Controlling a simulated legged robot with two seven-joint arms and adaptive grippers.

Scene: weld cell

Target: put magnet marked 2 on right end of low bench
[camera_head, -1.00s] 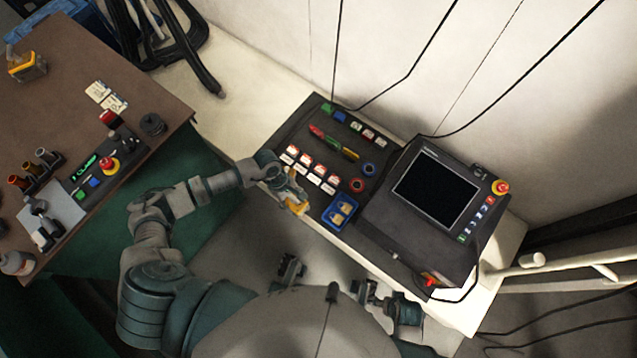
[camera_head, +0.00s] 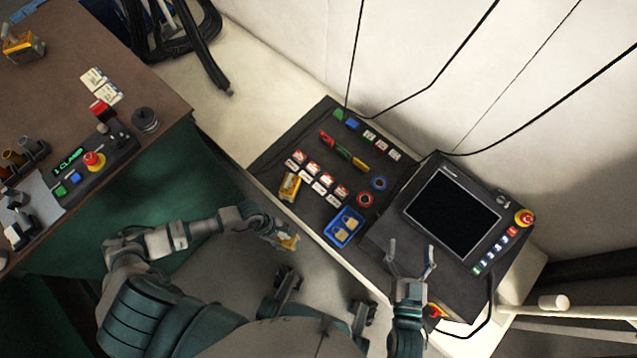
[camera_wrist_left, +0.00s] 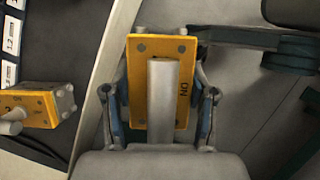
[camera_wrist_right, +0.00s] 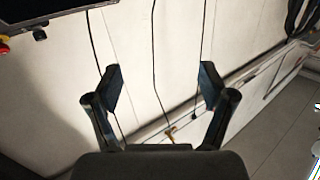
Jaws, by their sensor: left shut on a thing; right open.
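My left gripper (camera_head: 278,236) is shut on a yellow magnet (camera_wrist_left: 140,105) with a grey bar. In the head view it is held off the front edge of the low bench (camera_head: 205,108), over the floor. The letters "ON" show on its face; I cannot see a number. A second yellow magnet (camera_head: 289,187) sits on the bench's dark mat near its left part, and also shows in the left wrist view (camera_wrist_left: 35,108); its marking is not clearly legible. My right gripper (camera_head: 412,252) is open and empty above the control panel (camera_head: 385,232) toward the bench's right end.
White cards, pens, tape rolls (camera_head: 378,183) and a blue tray (camera_head: 344,227) with padlocks lie on the mat. A screen panel with a red button (camera_head: 524,217) takes up the right. Another yellow magnet (camera_head: 22,46) is on the brown table (camera_head: 60,60). Cables hang along the wall.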

